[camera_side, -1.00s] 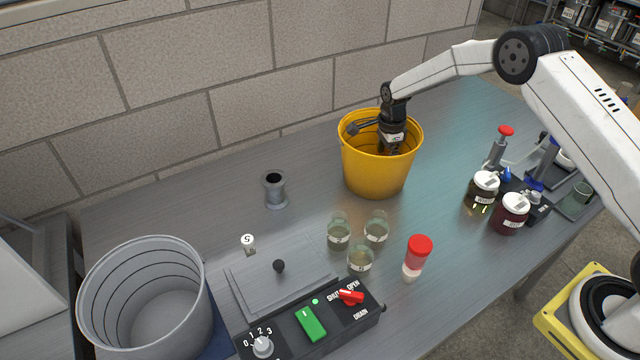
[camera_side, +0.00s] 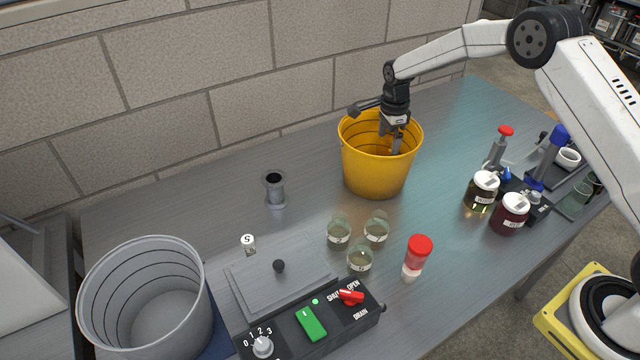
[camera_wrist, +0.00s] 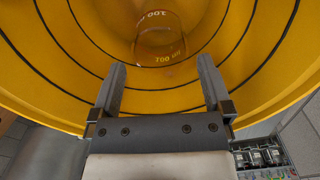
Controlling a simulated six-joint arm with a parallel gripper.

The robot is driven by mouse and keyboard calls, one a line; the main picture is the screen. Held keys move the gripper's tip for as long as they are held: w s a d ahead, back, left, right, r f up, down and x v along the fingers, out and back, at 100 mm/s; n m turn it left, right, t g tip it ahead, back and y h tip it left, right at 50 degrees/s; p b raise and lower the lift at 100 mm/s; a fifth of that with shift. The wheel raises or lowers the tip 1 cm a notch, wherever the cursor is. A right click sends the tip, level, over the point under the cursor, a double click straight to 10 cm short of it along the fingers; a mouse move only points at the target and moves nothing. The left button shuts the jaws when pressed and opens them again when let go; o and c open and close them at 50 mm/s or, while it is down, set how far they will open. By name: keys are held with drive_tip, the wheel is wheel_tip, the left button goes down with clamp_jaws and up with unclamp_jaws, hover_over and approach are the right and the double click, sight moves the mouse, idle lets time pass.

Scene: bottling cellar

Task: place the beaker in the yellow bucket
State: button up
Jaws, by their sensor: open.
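The yellow bucket (camera_side: 375,175) stands on the metal bench near the wall, and its inside fills most of the wrist view (camera_wrist: 245,85). A clear beaker (camera_wrist: 160,45) with printed volume marks is at the bottom of the bucket in the wrist view. I cannot tell whether it stands upright or leans. The bucket wall hides it in the side view. My gripper (camera_wrist: 162,64) is open and empty, its two fingers apart with the beaker beyond them. In the side view my gripper (camera_side: 392,142) points down into the bucket mouth, with its fingertips below the rim.
Three small glass vessels (camera_side: 360,258) and a red-capped jar (camera_side: 416,258) stand in front of the bucket. Two white-lidded jars (camera_side: 511,212) are to the right. A grey bucket (camera_side: 145,300), a control box (camera_side: 310,325) and a metal cup (camera_side: 274,189) are to the left.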

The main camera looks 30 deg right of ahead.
wheel_tip(320, 180, up, 7)
idle(0.4)
drive_tip(key=shift+s+r, duration=0.1)
idle(0.4)
drive_tip(key=s+a+n+t, duration=0.1)
drive_tip(key=s+a+n, duration=0.2)
drive_tip(key=s+n, duration=0.7)
drive_tip(key=s+a+r+n+t, duration=0.1)
drive_tip(key=s+a+n, duration=0.2)
drive_tip(key=s+n, duration=0.8)
drive_tip(key=s, duration=0.7)
drive_tip(key=shift+s+r+t, duration=0.2)
drive_tip(key=shift+s+t, duration=0.1)
drive_tip(key=shift+s, duration=0.05)
